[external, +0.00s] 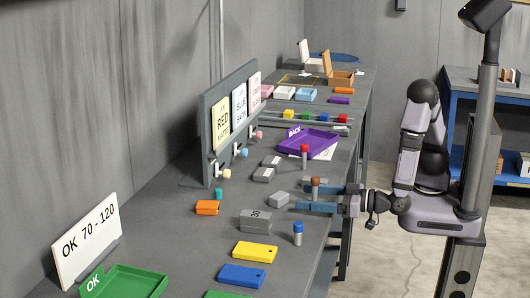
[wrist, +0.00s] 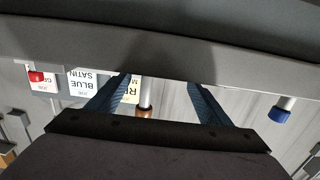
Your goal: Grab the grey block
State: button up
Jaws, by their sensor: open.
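A small plain grey block (external: 279,199) lies on the dark grey bench in the external view, just left of my fingertips. A larger grey block marked "30" (external: 256,220) lies nearer the camera. My gripper (external: 303,197) is open, low over the bench's right side, with its blue fingers pointing left. Nothing is visibly held. In the wrist view, which is upside down, the open gripper (wrist: 160,82) has a brown-capped white cylinder (wrist: 144,100) showing between its fingers. I cannot make out the small grey block there.
The brown-capped cylinder (external: 315,184) stands close by the far finger. A blue-capped cylinder (external: 298,232) stands on the near side. Grey pieces (external: 264,174) lie farther back, near a purple tray (external: 308,143). Yellow (external: 255,252) and blue (external: 242,275) plates lie in front.

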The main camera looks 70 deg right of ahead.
aim_at(285, 196)
jog(key=shift+w+f+p, duration=0.2)
jog(key=shift+w+p, duration=0.55)
jog(key=shift+w, duration=2.6)
jog(key=c, duration=1.2)
